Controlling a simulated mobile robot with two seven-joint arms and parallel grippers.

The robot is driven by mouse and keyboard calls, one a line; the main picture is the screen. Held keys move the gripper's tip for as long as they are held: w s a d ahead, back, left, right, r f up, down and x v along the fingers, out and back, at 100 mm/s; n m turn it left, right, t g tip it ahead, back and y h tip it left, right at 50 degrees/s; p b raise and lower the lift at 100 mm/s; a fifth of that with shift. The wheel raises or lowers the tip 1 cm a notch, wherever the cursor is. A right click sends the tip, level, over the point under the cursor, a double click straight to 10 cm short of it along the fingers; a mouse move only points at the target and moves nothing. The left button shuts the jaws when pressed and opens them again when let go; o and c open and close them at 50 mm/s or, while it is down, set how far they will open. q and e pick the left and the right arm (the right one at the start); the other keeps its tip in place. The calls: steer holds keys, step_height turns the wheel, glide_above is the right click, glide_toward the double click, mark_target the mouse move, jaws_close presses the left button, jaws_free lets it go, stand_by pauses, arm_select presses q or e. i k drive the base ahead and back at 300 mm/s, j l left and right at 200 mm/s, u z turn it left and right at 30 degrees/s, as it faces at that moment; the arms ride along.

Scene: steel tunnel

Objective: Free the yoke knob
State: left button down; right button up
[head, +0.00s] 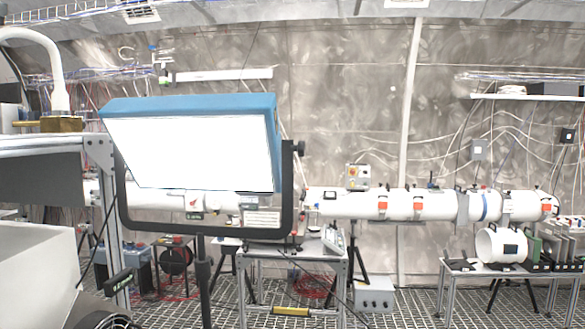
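A panel lamp with a blue housing (190,105) and a bright white face (195,152) stands left of the middle, close to me. A black U-shaped yoke (215,227) holds it from below and at both sides, on a dark upright pole (203,280). The yoke knob (299,148) is a small black knob at the top of the yoke's right arm, beside the housing. Whether it is tight or loose cannot be seen. The panel leans a little within the yoke. Neither of my grippers shows.
A metal-framed bench (98,150) and a white box (35,265) stand close at left. A small table (292,252) stands behind the lamp. A white beam pipe (380,204) runs along the wall. A low table (490,268) stands at right. The grated floor (410,305) right of centre is mostly clear.

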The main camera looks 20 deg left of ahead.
mark_target(300, 148)
steer(key=i+l+u, duration=0.1)
steer(key=l+u, duration=0.7)
steer(key=u, duration=0.15)
steer(key=i, duration=0.05)
